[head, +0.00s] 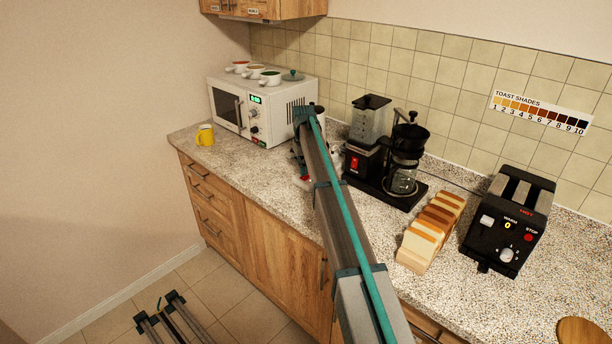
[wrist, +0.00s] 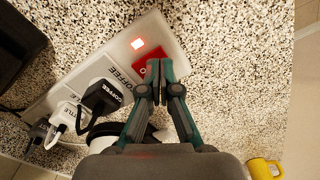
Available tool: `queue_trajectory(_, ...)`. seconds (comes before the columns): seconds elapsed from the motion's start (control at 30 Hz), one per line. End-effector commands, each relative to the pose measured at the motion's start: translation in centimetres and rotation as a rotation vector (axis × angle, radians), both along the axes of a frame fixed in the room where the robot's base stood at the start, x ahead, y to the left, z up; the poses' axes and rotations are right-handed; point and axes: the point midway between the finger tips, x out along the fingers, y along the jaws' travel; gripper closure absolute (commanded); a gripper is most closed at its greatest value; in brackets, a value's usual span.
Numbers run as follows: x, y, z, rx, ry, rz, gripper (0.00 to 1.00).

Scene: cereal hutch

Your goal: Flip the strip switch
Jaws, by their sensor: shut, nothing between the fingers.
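The power strip (wrist: 85,78) lies on the speckled counter in the wrist view, running diagonally. In the head view, my arm hides most of the strip, and a small red patch (head: 305,178) shows beside the arm.
A white microwave (head: 262,105) with cups on top stands left of my arm, and a yellow mug (head: 205,135) is at the counter's left end. A coffee maker (head: 405,160), bread slices (head: 432,232) and a black toaster (head: 508,220) stand to the right.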

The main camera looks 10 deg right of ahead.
Motion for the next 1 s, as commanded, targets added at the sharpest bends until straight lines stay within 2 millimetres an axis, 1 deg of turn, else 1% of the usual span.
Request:
queue_trajectory(0.03, 0.0, 0.0, 0.6, 0.000, 0.000, 0.000, 1.00)
queue_trajectory(0.63, 0.0, 0.0, 4.9, 0.000, 0.000, 0.000, 1.00)
queue_trajectory(0.77, 0.0, 0.0, 5.4, 0.000, 0.000, 0.000, 1.00)
queue_trajectory(1.0, 0.0, 0.0, 5.4, 0.000, 0.000, 0.000, 1.00)
